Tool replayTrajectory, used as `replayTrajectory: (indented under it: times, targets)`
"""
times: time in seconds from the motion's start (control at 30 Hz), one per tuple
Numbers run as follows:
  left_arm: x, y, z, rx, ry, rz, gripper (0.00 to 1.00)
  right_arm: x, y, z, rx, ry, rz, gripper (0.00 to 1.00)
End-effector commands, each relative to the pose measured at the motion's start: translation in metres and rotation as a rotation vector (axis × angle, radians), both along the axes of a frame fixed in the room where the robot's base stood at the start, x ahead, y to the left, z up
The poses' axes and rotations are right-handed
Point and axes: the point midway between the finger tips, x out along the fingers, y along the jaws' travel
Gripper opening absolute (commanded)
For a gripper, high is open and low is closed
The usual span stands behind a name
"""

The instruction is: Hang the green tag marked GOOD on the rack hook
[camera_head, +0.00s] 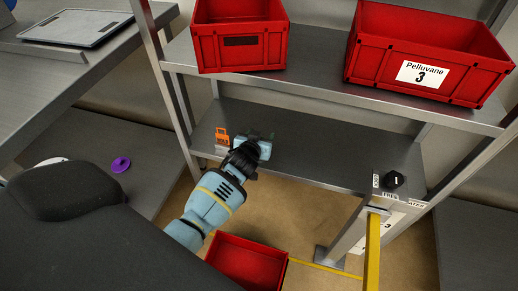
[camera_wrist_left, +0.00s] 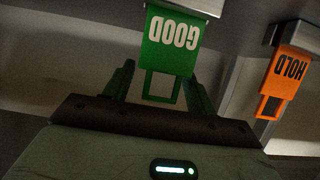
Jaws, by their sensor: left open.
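The green tag marked GOOD (camera_wrist_left: 171,42) shows in the left wrist view, upside down, with its top at a pale grey holder (camera_wrist_left: 190,5) and an open rectangular loop at its lower end. My left gripper (camera_wrist_left: 160,74) is open, with one finger on each side of the tag's loop end; I cannot tell whether either touches it. In the head view my left gripper (camera_head: 262,140) is over the lower shelf, and I cannot make out the green tag there. My right gripper is not in view. I cannot make out the rack hook.
An orange HOLD tag (camera_wrist_left: 290,68) stands close beside the green one; it also shows in the head view (camera_head: 221,138). Red crates (camera_head: 240,40) sit on the upper shelf (camera_head: 310,82). A black knob (camera_head: 393,180) is at the lower shelf's right end. Another red crate (camera_head: 248,262) is below.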

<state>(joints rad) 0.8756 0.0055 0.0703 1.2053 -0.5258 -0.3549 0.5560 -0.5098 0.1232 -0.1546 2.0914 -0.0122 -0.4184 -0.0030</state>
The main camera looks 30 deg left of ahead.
Motion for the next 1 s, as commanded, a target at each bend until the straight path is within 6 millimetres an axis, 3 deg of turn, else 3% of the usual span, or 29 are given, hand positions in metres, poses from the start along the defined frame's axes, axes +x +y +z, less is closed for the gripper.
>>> replayTrajectory:
  times: [0.17, 0.53, 0.83, 1.0]
  targets:
    - [0.000, 0.000, 0.001, 0.000, -0.001, 0.000, 0.56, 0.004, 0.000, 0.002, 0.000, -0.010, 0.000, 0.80]
    - [0.000, 0.000, 0.001, -0.001, -0.001, 0.000, 0.09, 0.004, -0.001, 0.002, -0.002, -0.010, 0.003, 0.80]
    - [0.000, 0.000, 0.003, 0.000, -0.002, 0.000, 0.09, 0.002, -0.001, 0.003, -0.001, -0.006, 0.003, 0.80]
    - [0.000, 0.000, 0.015, 0.000, -0.003, 0.000, 0.09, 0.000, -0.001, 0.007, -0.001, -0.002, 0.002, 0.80]
